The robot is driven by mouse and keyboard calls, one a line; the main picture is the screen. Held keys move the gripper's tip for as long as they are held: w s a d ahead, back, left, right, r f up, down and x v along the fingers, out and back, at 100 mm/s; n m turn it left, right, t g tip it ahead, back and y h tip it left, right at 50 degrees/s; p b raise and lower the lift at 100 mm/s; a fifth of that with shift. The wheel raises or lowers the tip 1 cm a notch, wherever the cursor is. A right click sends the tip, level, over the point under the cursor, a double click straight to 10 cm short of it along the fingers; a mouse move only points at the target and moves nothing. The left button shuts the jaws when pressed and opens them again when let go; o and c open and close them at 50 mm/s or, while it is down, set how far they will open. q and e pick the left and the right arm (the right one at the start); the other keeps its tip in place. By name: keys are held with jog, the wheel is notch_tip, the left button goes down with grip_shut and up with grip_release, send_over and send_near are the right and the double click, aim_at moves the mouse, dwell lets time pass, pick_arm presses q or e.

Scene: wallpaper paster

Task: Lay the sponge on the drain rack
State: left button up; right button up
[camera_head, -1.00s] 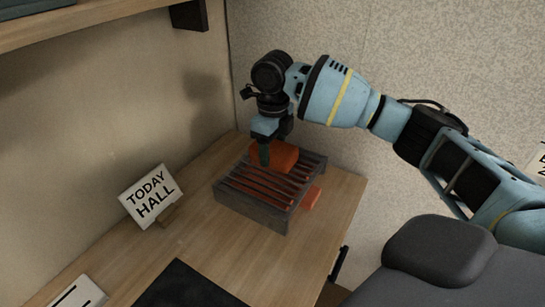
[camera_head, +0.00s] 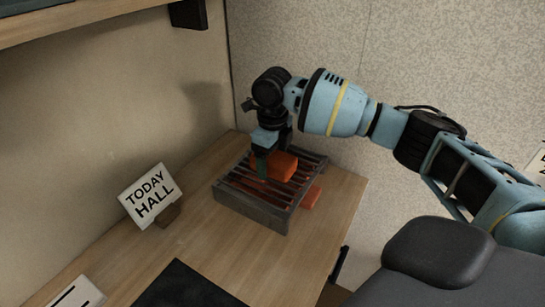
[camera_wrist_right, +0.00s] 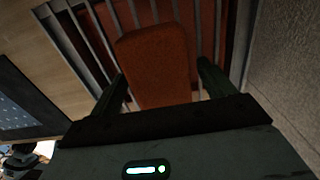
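The orange sponge (camera_head: 283,165) lies on the slats of the dark grey drain rack (camera_head: 252,208), near its back. In the right wrist view the sponge (camera_wrist_right: 156,60) is between the two fingers, with the slats of the rack (camera_wrist_right: 98,38) around it. My right gripper (camera_head: 274,160) points down over the rack. Its fingers (camera_wrist_right: 162,72) stand on either side of the sponge with a small gap showing, so it looks open. My left gripper is in neither view.
A red-orange piece (camera_head: 311,197) shows under and beside the rack's right side. A "TODAY HALL" sign (camera_head: 150,196) stands left of the rack. A dark flat panel (camera_head: 190,287) lies in front. Walls close in behind; a shelf (camera_head: 90,22) hangs upper left.

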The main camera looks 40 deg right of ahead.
aim_at(273, 155)
jog(key=shift+r, duration=0.15)
notch_tip(273, 155, up, 12)
jog(key=p, duration=0.1)
dwell(0.5)
